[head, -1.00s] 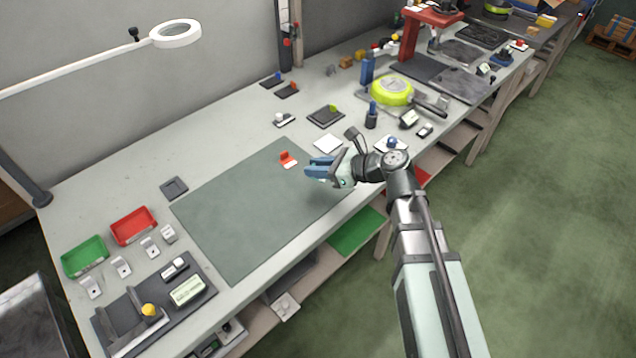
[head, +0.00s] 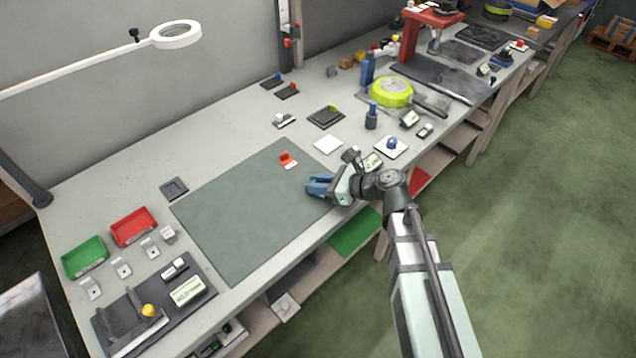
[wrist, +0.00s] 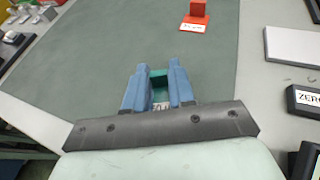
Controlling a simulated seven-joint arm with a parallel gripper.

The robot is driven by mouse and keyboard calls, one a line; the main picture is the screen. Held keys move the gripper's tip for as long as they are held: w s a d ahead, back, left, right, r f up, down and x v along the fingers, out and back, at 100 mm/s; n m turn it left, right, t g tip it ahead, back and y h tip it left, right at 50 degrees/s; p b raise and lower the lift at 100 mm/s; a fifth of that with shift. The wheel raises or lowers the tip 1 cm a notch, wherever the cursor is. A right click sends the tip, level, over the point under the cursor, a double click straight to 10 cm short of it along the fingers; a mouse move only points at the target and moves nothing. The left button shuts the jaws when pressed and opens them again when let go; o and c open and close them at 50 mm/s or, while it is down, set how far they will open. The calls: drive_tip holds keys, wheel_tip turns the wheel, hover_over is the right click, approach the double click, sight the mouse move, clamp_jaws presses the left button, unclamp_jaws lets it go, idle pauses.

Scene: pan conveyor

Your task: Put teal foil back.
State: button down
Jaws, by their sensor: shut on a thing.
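My gripper (head: 312,186) has blue fingers and hangs over the right part of the grey-green mat (head: 245,215), near the bench's front edge. In the wrist view the gripper (wrist: 158,75) is shut on a small teal piece, the teal foil (wrist: 158,83), whose top edge shows between the fingers. The fingers hide most of the foil, and I cannot make it out in the head view. Whether it touches the mat is not clear.
A red clip-like piece with a white label (head: 288,160) stands on the mat beyond my gripper; it also shows in the wrist view (wrist: 195,20). A white square plate (head: 328,144) and a blue-knobbed plate (head: 391,147) lie nearby. The mat's left part is clear.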

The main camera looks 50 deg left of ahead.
drive_tip(key=shift+f, duration=0.15)
drive_tip(key=c, duration=1)
unclamp_jaws()
drive_tip(key=shift+o, duration=0.2)
drive_tip(key=shift+d+r, duration=0.2)
drive_tip(key=shift+r, duration=0.05)
drive_tip(key=v, duration=1.1)
drive_tip(key=shift+w+d, duration=0.25)
